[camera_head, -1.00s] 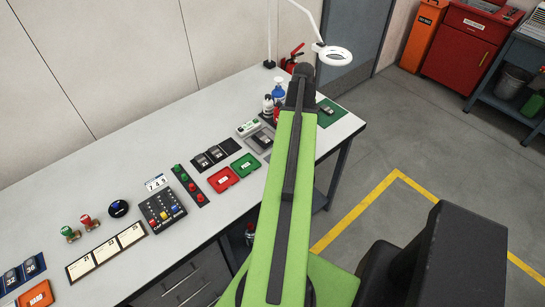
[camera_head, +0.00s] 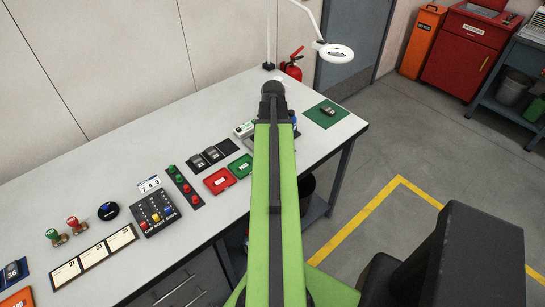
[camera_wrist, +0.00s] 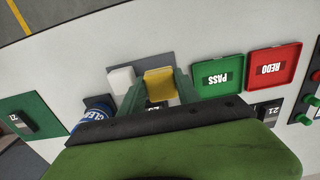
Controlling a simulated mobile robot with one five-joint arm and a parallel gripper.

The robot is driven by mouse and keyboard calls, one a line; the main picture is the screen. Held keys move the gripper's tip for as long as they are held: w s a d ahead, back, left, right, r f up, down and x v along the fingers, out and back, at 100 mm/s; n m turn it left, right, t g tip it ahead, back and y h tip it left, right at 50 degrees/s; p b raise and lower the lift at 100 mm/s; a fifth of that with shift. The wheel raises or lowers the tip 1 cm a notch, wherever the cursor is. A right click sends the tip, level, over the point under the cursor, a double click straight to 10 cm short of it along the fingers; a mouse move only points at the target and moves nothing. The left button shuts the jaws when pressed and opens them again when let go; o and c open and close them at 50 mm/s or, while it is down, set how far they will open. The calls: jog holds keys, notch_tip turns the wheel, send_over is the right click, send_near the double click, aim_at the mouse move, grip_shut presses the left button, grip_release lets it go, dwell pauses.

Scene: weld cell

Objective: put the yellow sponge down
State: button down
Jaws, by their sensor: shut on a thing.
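The yellow sponge (camera_wrist: 160,85) shows in the wrist view between the green fingers of my gripper (camera_wrist: 159,88), which is shut on it. Below it in that view lies a grey mat (camera_wrist: 150,61) on the table. A white block (camera_wrist: 122,79) sits on or over the mat just left of the sponge. I cannot tell whether the sponge touches the mat. In the head view my arm hides the sponge and the gripper.
Right of the mat in the wrist view are the green PASS tray (camera_wrist: 218,76) and the red REDO tray (camera_wrist: 273,66). A blue-labelled bottle (camera_wrist: 93,112) stands close at left. A green mat (camera_wrist: 25,118) with a dark device lies farther left. A magnifier lamp (camera_head: 335,53) overhangs the table.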

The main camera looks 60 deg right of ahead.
notch_tip(320, 180, down, 4)
jog(key=b, duration=0.3)
jog(key=shift+f+b, duration=0.2)
jog(key=shift+b, duration=0.2)
jog(key=shift+r, duration=0.25)
jog(key=shift+f, duration=0.15)
jog(key=c, duration=0.9)
grip_release()
jog(key=shift+o, duration=0.2)
notch_tip(320, 180, up, 13)
jog(key=p, duration=1.2)
jog(key=shift+f+p, duration=0.2)
jog(key=shift+p, duration=0.15)
jog(key=shift+f, duration=0.1)
